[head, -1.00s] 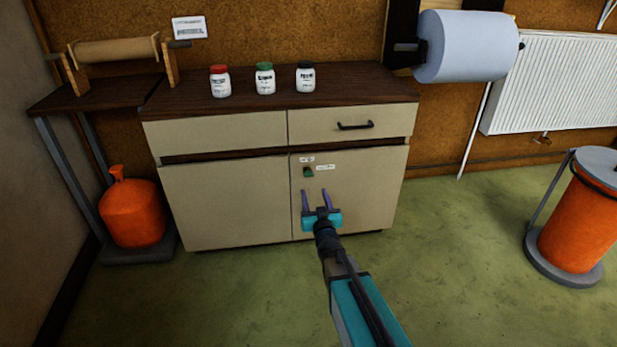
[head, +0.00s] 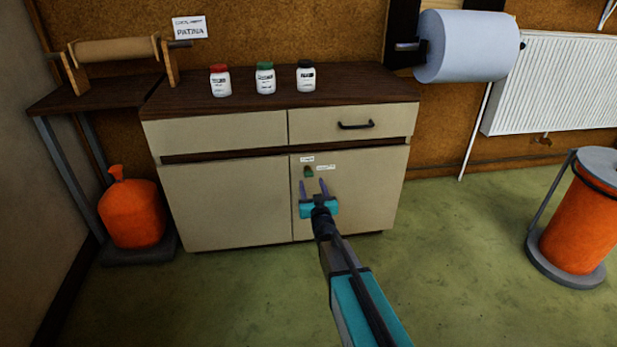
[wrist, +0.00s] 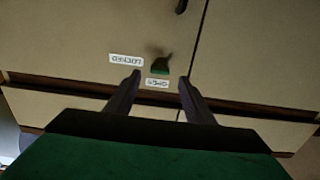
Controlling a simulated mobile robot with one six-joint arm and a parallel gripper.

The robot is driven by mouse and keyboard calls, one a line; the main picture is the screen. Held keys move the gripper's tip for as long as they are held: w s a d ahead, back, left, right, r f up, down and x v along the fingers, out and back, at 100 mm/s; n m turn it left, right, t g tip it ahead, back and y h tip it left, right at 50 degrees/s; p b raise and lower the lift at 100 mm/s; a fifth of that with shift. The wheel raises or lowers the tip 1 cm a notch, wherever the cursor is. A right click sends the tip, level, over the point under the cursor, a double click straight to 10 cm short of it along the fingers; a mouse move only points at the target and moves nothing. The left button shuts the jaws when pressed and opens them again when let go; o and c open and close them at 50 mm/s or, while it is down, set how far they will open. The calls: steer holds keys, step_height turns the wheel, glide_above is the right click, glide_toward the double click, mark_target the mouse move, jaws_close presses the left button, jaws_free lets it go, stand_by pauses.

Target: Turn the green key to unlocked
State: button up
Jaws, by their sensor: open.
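The green key (head: 309,172) sits on the right cabinet door, near the top and left side of that door. It also shows in the wrist view (wrist: 159,68), just ahead of and between the fingertips. In the wrist view, which sees the door upside down, an "OPEN" label (wrist: 157,83) lies next to the key and a "LOCKED" label (wrist: 126,60) to its left. Which label the key points at is too small to tell. My gripper (head: 313,182) is open and empty, just below the key, with its fingers apart and pointing at it.
The cabinet's right drawer has a dark handle (head: 356,125) above the door. Several jars, one with a red lid (head: 220,80), stand on the cabinet top. The green floor in front is clear.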

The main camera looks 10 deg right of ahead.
mark_target(309, 174)
steer(key=shift+w+b, duration=0.75)
steer(key=shift+w, duration=2.95)
steer(key=c, duration=1)
